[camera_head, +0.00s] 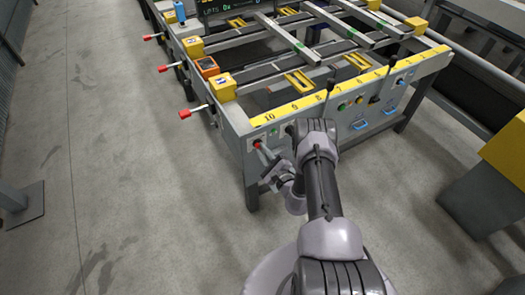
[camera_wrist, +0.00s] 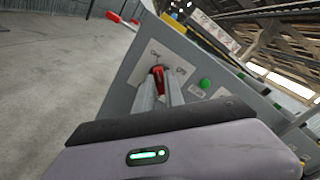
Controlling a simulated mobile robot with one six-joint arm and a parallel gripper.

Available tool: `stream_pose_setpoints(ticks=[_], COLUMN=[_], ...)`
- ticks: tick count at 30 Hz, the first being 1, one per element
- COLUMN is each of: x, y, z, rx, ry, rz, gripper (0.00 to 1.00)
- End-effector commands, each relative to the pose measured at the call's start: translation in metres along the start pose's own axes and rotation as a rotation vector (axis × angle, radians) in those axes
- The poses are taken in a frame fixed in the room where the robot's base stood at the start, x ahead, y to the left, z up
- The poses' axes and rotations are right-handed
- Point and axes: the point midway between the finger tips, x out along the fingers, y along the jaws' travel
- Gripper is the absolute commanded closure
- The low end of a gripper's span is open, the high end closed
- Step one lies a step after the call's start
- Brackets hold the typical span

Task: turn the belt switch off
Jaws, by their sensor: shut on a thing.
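The belt switch (camera_wrist: 158,78) is a red handle on a pale plate with markings on both sides, on the grey end panel of the table. In the wrist view the two fingers of my gripper (camera_wrist: 160,92) reach up to it and are shut on the red handle. In the head view my gripper (camera_head: 268,160) is at the table's near left corner, and a small red part of the switch (camera_head: 257,144) shows by its tip. The exact angle of the handle against its marks is hard to read.
A green button (camera_wrist: 205,83) sits right of the switch. The runout table (camera_head: 235,120) has red-tipped levers (camera_head: 185,113) sticking out on its left side and more buttons (camera_head: 345,105) along its front panel. Yellow blocks (camera_head: 222,86) stand on it. The floor (camera_head: 110,150) at left is clear.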

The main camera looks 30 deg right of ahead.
Motion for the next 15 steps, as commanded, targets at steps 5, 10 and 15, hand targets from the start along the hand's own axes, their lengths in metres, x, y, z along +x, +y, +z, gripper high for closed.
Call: stream_pose_setpoints(ticks=[5, 10, 15], x=[0.0000, 0.0001, 0.0000], y=[-0.0001, 0.0000, 0.0000], z=[-0.0001, -0.0001, -0.0001], rx=[-0.002, -0.002, -0.001], ry=[0.000, 0.000, 0.000], rz=[0.000, 0.000, 0.000], gripper=[1.00, 0.79, 0.65])
